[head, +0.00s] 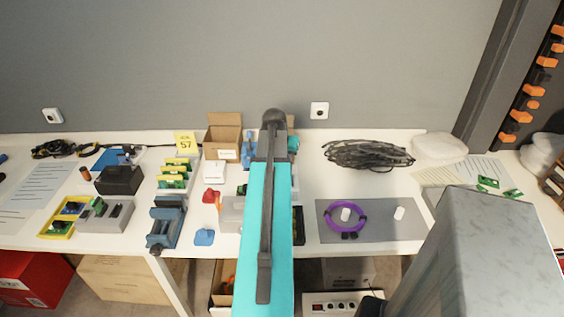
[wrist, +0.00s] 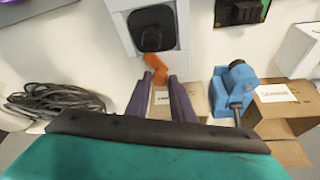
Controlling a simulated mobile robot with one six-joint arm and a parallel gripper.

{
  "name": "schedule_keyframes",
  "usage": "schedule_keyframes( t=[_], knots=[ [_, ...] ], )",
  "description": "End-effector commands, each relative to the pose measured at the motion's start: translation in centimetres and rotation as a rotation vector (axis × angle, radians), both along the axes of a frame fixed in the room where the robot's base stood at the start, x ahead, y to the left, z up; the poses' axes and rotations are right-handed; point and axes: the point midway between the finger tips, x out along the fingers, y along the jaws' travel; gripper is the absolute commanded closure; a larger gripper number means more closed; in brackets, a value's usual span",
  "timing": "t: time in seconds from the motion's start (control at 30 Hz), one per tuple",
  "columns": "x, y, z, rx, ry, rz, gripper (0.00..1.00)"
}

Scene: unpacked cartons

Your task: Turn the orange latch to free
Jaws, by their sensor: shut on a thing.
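The orange latch (wrist: 155,68) shows in the wrist view, just below a black rounded-square part (wrist: 152,29) on a light grey housing (wrist: 119,8). My gripper (wrist: 160,80) has its two dark purple fingers on either side of the latch's lower end and is shut on it. The latch looks bent, its upper part leaning left. The exact contact at the fingertips is small and partly hidden. In the head view my teal arm covers the gripper and the latch.
A blue clamp-like tool (wrist: 222,92) and an open carton (wrist: 285,110) stand right of the fingers in the wrist view. A black cable coil (head: 368,154) and a grey mat (head: 390,230) with a purple ring (head: 330,222) lie right of my arm in the head view.

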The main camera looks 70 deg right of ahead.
Motion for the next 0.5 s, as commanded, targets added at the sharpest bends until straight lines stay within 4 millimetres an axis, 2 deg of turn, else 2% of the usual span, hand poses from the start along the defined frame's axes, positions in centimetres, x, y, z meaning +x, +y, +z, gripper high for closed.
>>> schedule_keyframes(
  t=[0.03, 0.5],
  knots=[
    [-0.91, -0.08, -0.01, -0.001, 0.013, 0.027, 1.00],
    [-1.19, -0.28, -0.03, 0.000, 0.013, 0.382, 1.00]
  ],
)
